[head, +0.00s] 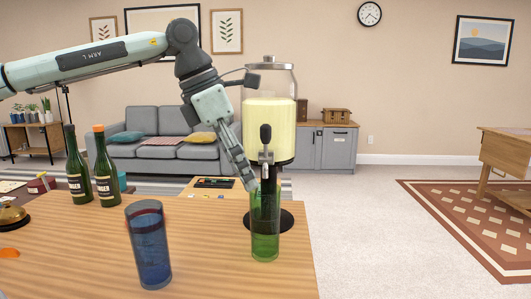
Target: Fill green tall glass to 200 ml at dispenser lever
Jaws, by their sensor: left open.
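The green tall glass (265,236) stands upright on the wooden counter, in front of the dispenser's dark base and below its tap. I cannot tell whether there is liquid in it. The dispenser (268,115) is a clear jar with a metal lid, holding pale yellow liquid. Its lever (265,134) has a black knob and points up above the tap. My left gripper (248,183) is open and points down, just left of the tap and close to the glass's rim. I cannot tell whether it touches either. My right gripper is out of view.
A blue glass (149,246) stands at the counter's front. Two dark green bottles (77,168) (106,169) stand at the left, near a brass bell (12,214). The counter's right edge (309,255) is close to the green glass. Bare counter lies between the glasses.

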